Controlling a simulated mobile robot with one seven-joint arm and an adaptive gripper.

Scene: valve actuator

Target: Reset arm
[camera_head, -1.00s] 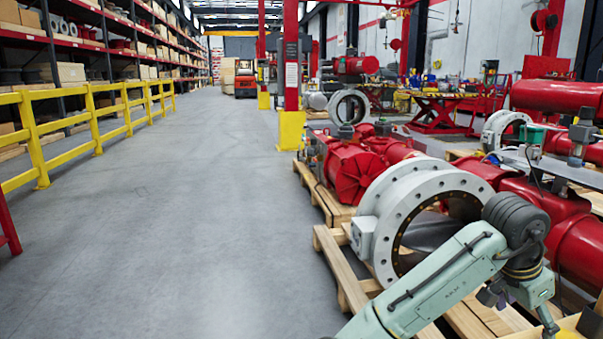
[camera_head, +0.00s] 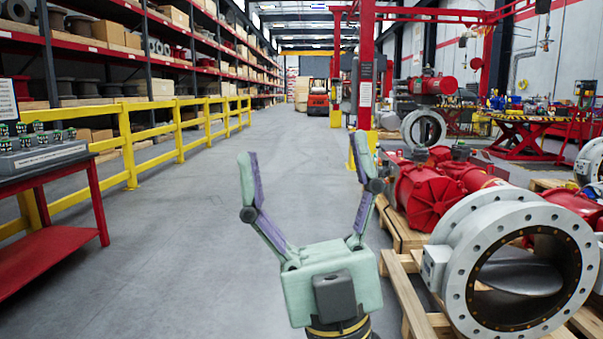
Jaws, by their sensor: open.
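My gripper (camera_head: 306,172) stands upright at the bottom middle of the head view. Its two pale green fingers with purple inner pads are spread wide apart, with nothing between them. It is over the grey floor of the aisle, left of the valve and apart from it. The large grey flanged valve (camera_head: 452,252) lies on a wooden pallet at the right. A red actuator (camera_head: 425,197) sits just behind it. The rest of my arm is mostly below the picture edge.
A red table (camera_head: 62,240) with a grey rack of small green-topped parts (camera_head: 42,157) stands at the left. A yellow guard rail (camera_head: 128,150) runs along shelving. The wooden pallet (camera_head: 405,290) borders the right. The aisle floor between is clear.

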